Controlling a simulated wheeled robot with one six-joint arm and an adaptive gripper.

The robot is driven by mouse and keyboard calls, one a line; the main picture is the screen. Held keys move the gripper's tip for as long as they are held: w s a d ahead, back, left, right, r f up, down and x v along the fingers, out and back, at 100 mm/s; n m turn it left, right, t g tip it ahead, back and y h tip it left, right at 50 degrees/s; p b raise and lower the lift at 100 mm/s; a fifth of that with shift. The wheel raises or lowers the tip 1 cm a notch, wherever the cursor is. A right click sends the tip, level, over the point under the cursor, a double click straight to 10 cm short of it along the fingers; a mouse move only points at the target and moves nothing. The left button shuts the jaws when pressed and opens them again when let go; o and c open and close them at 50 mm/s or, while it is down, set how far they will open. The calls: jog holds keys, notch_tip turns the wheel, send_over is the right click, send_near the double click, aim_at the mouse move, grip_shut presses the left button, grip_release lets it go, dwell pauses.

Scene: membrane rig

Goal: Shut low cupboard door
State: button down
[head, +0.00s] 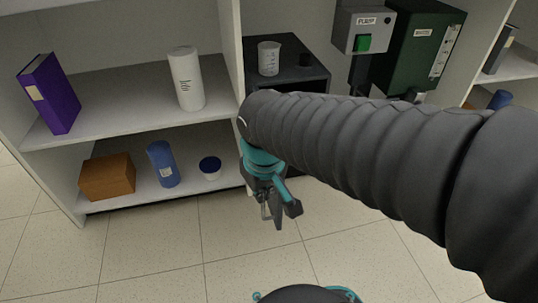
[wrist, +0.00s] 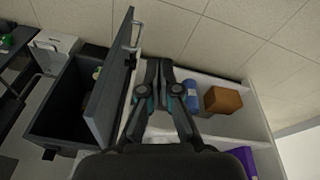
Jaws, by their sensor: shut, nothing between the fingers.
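The low cupboard (head: 308,76) is a dark box between the shelving and the pump, mostly hidden by my arm in the head view. In the wrist view the cupboard (wrist: 62,108) is open. Its dark door (wrist: 112,78) stands swung out, with a pale bar handle (wrist: 134,36) near its outer edge. My gripper (head: 276,216) is shut and empty, low over the floor in front of the shelf unit. In the wrist view my gripper (wrist: 163,66) is beside the door, on the shelf side. I cannot tell whether it touches the door.
A beaker (head: 268,58) stands on the cupboard. The tiled floor (head: 160,250) in front is clear.

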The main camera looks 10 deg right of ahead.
jog(key=w+a+n+g+h+p, duration=0.2)
jog(key=w+a+n+h, duration=0.6)
jog(key=w+n, duration=0.45)
jog(key=d+f+n+b, duration=0.1)
jog(key=d+f, duration=0.1)
jog(key=d, duration=0.4)
jog(key=d+f+n+h+b, duration=0.1)
jog(key=d+f, duration=0.1)
jog(key=d, duration=0.5)
jog(key=shift+w+f, duration=0.3)
jog(key=shift+w, duration=0.1)
